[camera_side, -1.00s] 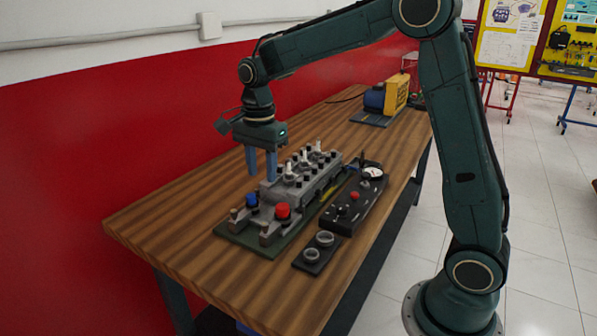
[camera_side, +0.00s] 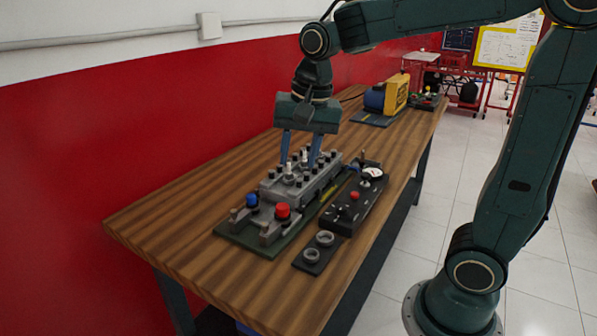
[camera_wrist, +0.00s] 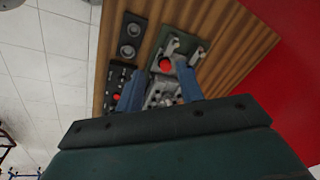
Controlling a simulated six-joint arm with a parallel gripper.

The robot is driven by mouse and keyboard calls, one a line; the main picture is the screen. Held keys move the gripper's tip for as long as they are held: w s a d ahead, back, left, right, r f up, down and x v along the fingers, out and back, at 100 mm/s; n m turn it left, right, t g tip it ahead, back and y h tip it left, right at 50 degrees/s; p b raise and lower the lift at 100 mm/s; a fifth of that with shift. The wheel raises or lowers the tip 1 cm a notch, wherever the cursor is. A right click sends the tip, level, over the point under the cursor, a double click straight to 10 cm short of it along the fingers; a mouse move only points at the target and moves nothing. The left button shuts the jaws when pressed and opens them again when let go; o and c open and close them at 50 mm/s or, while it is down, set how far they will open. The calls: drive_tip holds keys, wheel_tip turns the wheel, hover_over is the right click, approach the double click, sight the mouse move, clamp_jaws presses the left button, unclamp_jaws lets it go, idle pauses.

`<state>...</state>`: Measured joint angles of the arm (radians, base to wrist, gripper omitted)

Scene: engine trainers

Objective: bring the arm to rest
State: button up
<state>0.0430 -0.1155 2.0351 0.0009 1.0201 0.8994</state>
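My gripper (camera_side: 301,148) hangs fingers-down over the far part of the grey engine block (camera_side: 300,190) on the wooden table. Its two blue fingers are apart, with nothing seen between them. In the side view the fingertips overlap the block's far top; I cannot tell whether they touch it. The wrist view also shows the fingers spread (camera_wrist: 158,92), with the block (camera_wrist: 163,95) beyond them. The block sits on a green base plate (camera_side: 232,234) with a blue knob (camera_side: 251,200) and a red knob (camera_side: 282,211). Part of the block is hidden behind the fingers.
A black panel (camera_side: 345,212) with a gauge and red button lies right of the block. A small plate with two rings (camera_side: 318,248) lies in front. A yellow and blue unit (camera_side: 386,97) stands at the back. The table's left side (camera_side: 180,215) is clear.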

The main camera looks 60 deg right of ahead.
drive_tip(key=s+a+n+t, duration=0.1)
drive_tip(key=s+n+t, duration=0.2)
drive_tip(key=s+n, duration=0.7)
drive_tip(key=s, duration=0.5)
drive_tip(key=shift+a+f+n, duration=0.2)
drive_tip(key=shift+f+n, duration=0.2)
